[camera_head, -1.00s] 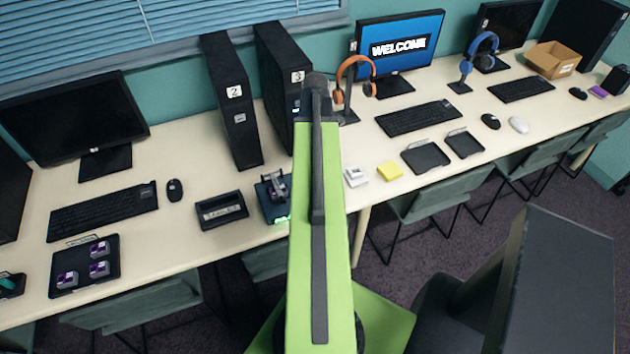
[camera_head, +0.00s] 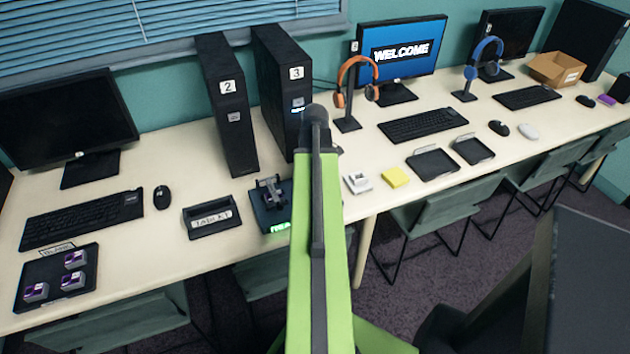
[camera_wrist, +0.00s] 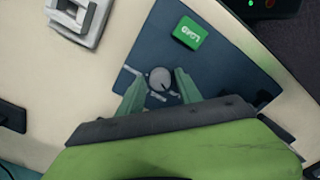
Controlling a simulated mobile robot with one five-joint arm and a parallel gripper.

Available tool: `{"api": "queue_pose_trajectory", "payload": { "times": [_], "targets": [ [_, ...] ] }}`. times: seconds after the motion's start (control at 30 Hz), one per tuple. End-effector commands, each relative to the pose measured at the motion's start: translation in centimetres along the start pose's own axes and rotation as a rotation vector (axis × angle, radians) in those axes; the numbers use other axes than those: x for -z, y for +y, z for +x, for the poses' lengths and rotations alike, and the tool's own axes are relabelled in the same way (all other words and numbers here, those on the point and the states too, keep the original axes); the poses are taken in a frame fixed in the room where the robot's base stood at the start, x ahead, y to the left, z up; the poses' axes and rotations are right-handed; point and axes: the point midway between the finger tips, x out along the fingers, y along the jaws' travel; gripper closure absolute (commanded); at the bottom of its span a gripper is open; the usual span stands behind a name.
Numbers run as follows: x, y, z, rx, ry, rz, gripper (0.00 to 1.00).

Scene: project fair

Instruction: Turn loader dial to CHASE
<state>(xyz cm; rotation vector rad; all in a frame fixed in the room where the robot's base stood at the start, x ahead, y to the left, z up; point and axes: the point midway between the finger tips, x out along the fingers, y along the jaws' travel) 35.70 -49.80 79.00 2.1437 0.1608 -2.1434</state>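The loader (camera_head: 266,222) is a dark blue unit with a grey bracket and a lit green front panel, at the table's front edge just left of my arm. In the wrist view its dark blue top (camera_wrist: 228,72) carries a green LOAD button (camera_wrist: 190,32) and a round grey dial (camera_wrist: 159,79). Small white labels beside the dial are too blurred to read, so I cannot tell its setting. My gripper (camera_wrist: 160,90) is open, with its green fingertips on either side of the dial; contact is unclear. In the head view my arm hides the dial and gripper.
A labelled black tray (camera_head: 213,219) stands left of the loader. A white device (camera_head: 357,183) and yellow block (camera_head: 396,177) lie to its right. Black towers (camera_head: 227,110) stand behind. A tray (camera_head: 30,272) with purple-topped blocks is at far left.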

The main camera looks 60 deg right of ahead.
Motion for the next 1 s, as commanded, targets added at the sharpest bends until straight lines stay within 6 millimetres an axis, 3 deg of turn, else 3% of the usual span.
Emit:
{"api": "queue_pose_trajectory", "payload": {
  "times": [0.03, 0.3, 0.67, 1.0],
  "targets": [
    [0.00, 0.00, 0.00, 0.000, 0.000, 0.000, 0.67],
    [-0.01, 0.01, 0.01, 0.000, 0.000, 0.000, 1.00],
    [-0.02, 0.02, 0.01, -0.001, 0.000, 0.034, 1.00],
    [-0.05, 0.04, 0.01, -0.001, -0.001, 0.252, 1.00]
  ]
}}
